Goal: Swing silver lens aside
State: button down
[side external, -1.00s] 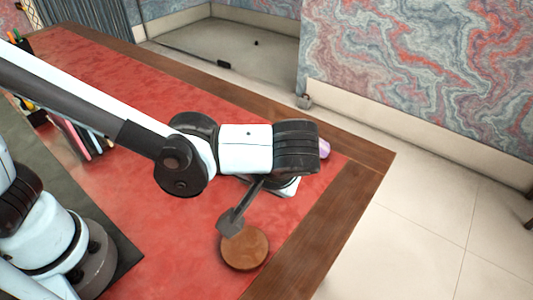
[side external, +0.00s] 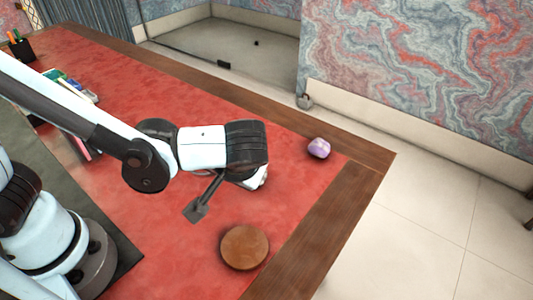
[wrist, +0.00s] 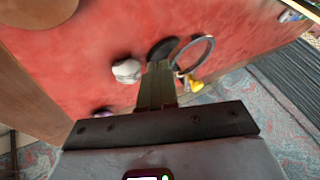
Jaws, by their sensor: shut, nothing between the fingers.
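The silver lens (wrist: 210,43) shows in the wrist view as a thin silver ring with desk visible through it. It lies just right of my fingertips. A dark round disc (wrist: 160,46) lies beside its left edge, directly beyond the fingertips. My gripper (wrist: 160,66) is shut and empty, pointing towards the disc and the ring. I cannot tell whether it touches either.
A round wooden disc (side external: 245,247) lies near the desk's front corner. A purple stone (side external: 319,148) sits near the right edge. The wrist view shows a pale stone (wrist: 127,70) and a yellow-and-white object (wrist: 191,83). Pens and books stand far left. Red leather around the wooden disc is clear.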

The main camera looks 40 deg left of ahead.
jog(key=shift+s+a+m+t, duration=0.4)
jog(key=shift+s+a+m, duration=0.2)
jog(key=shift+m, duration=0.1)
jog(key=s+d+r, duration=0.3)
jog(key=d+r, duration=0.5)
jog(key=d, duration=0.1)
jog(key=w+a+h, duration=0.1)
jog(key=a, duration=0.2)
jog(key=w+a+f+m+h, duration=0.1)
jog(key=a+h, duration=0.1)
jog(key=a, duration=0.2)
jog(key=w+a+h, duration=0.1)
jog(key=w+a, duration=0.1)
jog(key=a, duration=0.2)
jog(key=shift+f+m+g, duration=0.3)
jog(key=shift+f+g, duration=0.1)
jog(key=w+a+t+h, duration=0.1)
jog(key=a+t+h, duration=0.1)
jog(key=a, duration=0.8)
jog(key=shift+f+m+t+h, duration=0.3)
jog(key=shift+t, duration=0.6)
